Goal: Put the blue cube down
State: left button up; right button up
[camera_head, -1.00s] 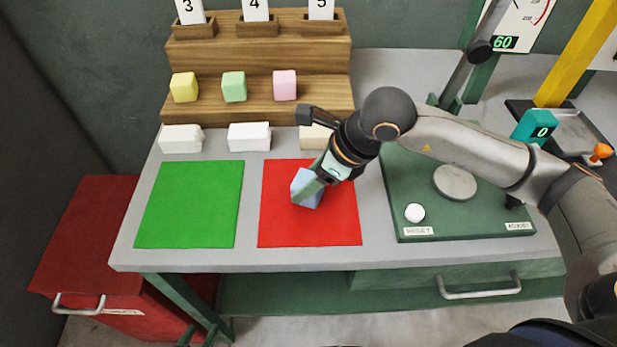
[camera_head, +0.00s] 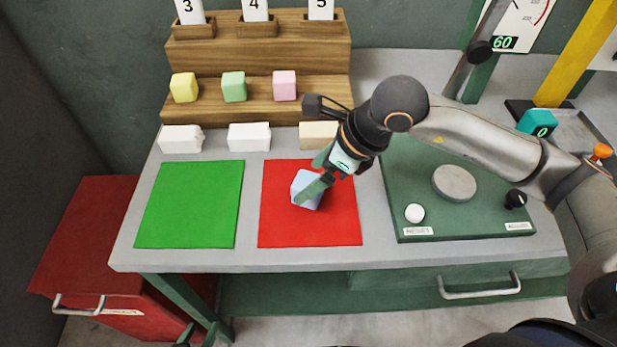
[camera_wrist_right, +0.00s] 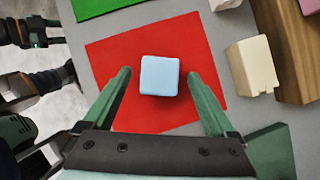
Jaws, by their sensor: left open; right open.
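The light-blue cube (camera_head: 303,184) rests on the red mat (camera_head: 280,228), near its middle. My right gripper (camera_head: 318,178) is above the mat with its fingers open around the cube. In the right wrist view the cube (camera_wrist_right: 160,75) sits between the two green fingers (camera_wrist_right: 160,80), with a gap on each side. In the head view one finger hides part of the cube. Only a small part of my left gripper (camera_head: 185,336) seems to show at the bottom edge, away from the cube.
A green mat (camera_head: 190,204) lies empty at left. White blocks (camera_head: 249,137) and a beige block (camera_head: 317,135) stand behind the mats. Yellow, green and pink cubes (camera_head: 284,85) sit on the wooden step (camera_head: 330,100). A green press base (camera_head: 420,190) is at right.

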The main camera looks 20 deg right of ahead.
jog(key=v, duration=1)
